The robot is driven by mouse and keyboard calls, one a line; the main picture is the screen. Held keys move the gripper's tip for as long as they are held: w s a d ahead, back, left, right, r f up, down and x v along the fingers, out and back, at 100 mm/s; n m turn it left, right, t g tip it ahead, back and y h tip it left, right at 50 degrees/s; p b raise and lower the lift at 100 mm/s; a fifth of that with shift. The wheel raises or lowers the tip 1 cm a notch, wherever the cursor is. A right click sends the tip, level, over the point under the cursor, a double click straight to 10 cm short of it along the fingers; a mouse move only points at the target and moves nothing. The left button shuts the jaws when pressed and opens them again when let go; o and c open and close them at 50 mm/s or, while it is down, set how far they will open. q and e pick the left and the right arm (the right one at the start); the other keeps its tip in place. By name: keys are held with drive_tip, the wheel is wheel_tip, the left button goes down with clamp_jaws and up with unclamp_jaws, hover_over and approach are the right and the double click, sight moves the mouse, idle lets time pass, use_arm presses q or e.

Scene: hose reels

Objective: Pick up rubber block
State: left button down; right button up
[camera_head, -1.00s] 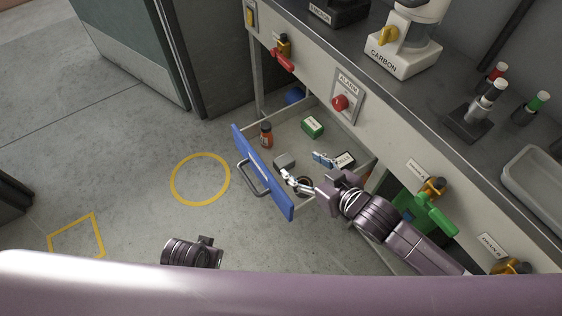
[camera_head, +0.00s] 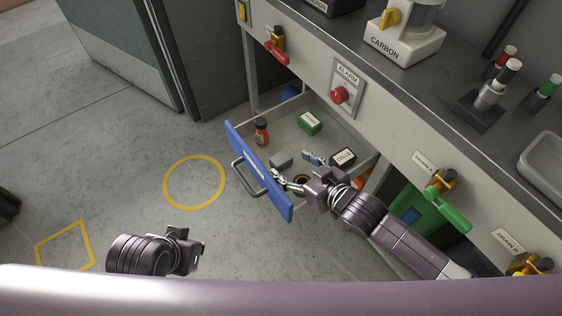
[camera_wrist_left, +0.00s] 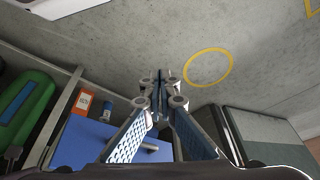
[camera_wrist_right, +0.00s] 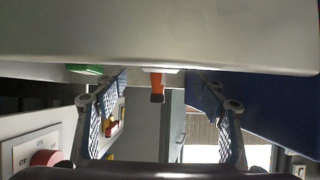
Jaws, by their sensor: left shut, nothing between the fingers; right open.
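A grey block (camera_head: 281,160), which I take for the rubber block, lies in the open drawer (camera_head: 258,176) near its blue front. My right gripper (camera_head: 277,178) is open over the drawer's front part, close beside the block on its near side. I see no contact. In the right wrist view my open fingers (camera_wrist_right: 160,104) have nothing visible between their tips. A large pale grey surface (camera_wrist_right: 160,35) fills the top there; I cannot tell whether it is block or drawer. My left gripper (camera_head: 190,246) is shut and empty above the floor, also in the left wrist view (camera_wrist_left: 160,82).
The counter (camera_head: 440,100) overhangs behind. Open floor lies left of the drawer.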

sight(283, 160)
drive_tip(key=b+x, duration=0.2)
drive_tip(key=x, duration=0.2)
drive_tip(key=shift+w+a+f, duration=0.1)
drive_tip(key=shift+a, duration=0.05)
drive_tip(key=shift+w+a+f, duration=0.1)
drive_tip(key=shift+w, duration=0.05)
use_arm(q)
drive_tip(key=w+d+r+t, duration=0.1)
drive_tip(key=w+r+t, duration=0.1)
drive_tip(key=w, duration=0.3)
drive_tip(key=w+d+r+t+h, duration=0.1)
drive_tip(key=w+d+r+t, duration=0.1)
drive_tip(key=w, duration=0.4)
drive_tip(key=shift+d+r+t+h, duration=0.3)
drive_tip(key=shift+r+t, duration=0.3)
drive_tip(key=shift+t, duration=0.2)
use_arm(e)
drive_tip(key=shift+c, duration=0.5)
drive_tip(key=c, duration=1.2)
